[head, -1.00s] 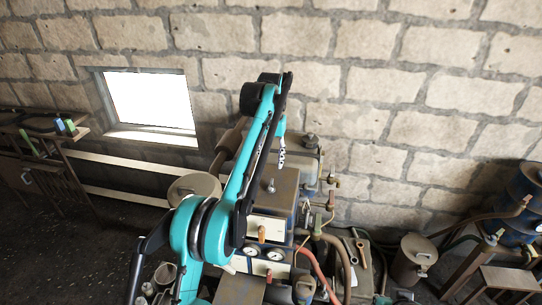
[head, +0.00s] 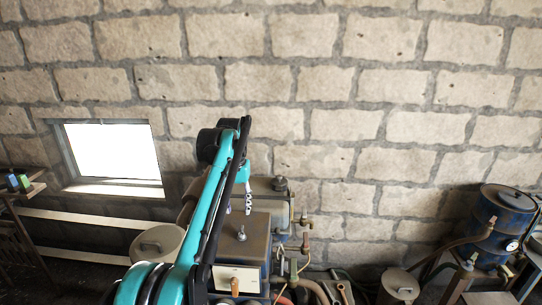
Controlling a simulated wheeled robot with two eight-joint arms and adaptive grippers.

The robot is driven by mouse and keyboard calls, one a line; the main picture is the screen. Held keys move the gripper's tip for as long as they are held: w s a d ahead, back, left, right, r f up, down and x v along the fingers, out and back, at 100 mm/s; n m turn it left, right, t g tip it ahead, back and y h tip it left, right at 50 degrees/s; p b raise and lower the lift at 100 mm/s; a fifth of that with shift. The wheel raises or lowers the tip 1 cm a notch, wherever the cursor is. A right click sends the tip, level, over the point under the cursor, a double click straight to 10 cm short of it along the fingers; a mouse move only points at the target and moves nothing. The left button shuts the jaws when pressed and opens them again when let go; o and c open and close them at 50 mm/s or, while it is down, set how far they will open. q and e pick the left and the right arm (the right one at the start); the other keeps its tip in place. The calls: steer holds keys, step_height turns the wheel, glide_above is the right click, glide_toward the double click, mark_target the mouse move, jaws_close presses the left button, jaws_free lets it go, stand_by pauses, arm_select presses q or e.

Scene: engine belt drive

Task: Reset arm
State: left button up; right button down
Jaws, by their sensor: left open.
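My left arm (head: 212,205) is teal and black and rises from the bottom edge in the head view. Its bend stands in front of the block wall. My left gripper (head: 248,203) shows small and partly hidden behind the arm, pointing down above the engine (head: 245,238). It is open, and I see nothing held in it. The engine is a brown-topped, box-like machine with pipes and fittings on its right side. Its lower part is cut off by the frame and partly covered by my arm. My right gripper is not in view.
A blue drum (head: 497,225) stands at the right by the wall. A lidded can (head: 400,284) is at the lower right, and a round-lidded container (head: 157,243) is left of the engine. A bright window (head: 112,152) is at the left. Space before the upper wall is clear.

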arm_select(q)
steer(key=s+f+b, duration=0.2)
steer(key=s+b, duration=0.1)
steer(key=s+f+t+b, duration=0.1)
steer(key=s+f+b, duration=0.1)
steer(key=s+f, duration=0.1)
steer(key=s+a+f+t+b, duration=0.1)
steer(key=s+f+b, duration=0.1)
steer(key=s+b, duration=0.1)
steer(key=shift+s+f+b, duration=0.25)
steer(key=shift+f+b, duration=0.05)
steer(key=shift+f, duration=0.05)
steer(key=s+f+t+b, duration=0.2)
steer(key=s+f+b, duration=0.6)
steer(key=s+f, duration=0.4)
steer(key=s+a+f+t+b, duration=0.1)
steer(key=s+f+b, duration=0.8)
steer(key=f, duration=1.2)
steer(key=s+t, duration=0.1)
steer(key=s, duration=0.2)
steer(key=shift+t, duration=0.3)
steer(key=shift+a, duration=0.1)
